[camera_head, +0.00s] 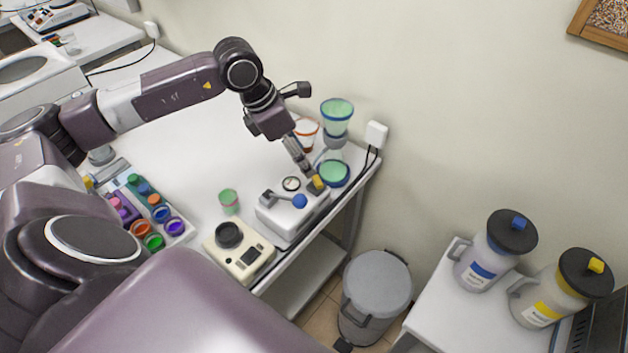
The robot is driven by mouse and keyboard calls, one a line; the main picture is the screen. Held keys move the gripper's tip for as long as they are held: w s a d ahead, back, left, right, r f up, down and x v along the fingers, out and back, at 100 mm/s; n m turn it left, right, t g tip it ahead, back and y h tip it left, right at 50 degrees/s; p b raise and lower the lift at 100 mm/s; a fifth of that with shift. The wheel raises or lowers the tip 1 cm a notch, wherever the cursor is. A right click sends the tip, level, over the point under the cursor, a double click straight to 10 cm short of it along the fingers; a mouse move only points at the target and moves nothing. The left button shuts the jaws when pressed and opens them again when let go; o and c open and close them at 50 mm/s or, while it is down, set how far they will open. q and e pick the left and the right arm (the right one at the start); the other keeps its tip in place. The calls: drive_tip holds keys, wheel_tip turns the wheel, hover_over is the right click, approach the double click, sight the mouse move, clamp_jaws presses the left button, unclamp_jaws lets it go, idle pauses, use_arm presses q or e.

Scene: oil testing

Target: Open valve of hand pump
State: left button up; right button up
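The hand pump appears to be the white box-shaped device (283,222) near the right end of the white table. It has a round gauge (291,184) on top, a grey lever at its left, a blue knob (299,201) at its front and a yellow knob (318,184) at its right. I cannot tell which part is the valve. My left gripper (308,173) points down at the yellow knob from above, its fingertips at or very close to it. The fingers look close together; whether they grip the knob is unclear. My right gripper is out of view.
Behind the pump stand a green-filled glass funnel vessel (336,119) and an orange-rimmed beaker (305,131). A cream device (239,253), a green cup (229,200) and a tray of coloured caps (178,238) are left. A grey bin (376,285) stands on the floor beyond the table edge.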

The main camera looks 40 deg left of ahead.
sight(316, 178)
use_arm(q)
drive_tip(key=p+x, duration=0.2)
drive_tip(key=x, duration=0.5)
drive_tip(key=shift+d+p, duration=0.1)
drive_tip(key=shift+p, duration=0.3)
drive_tip(key=shift+w+f, duration=0.1)
drive_tip(key=shift+f, duration=0.35)
drive_tip(key=c, duration=1.2)
drive_tip(key=shift+o, duration=0.2)
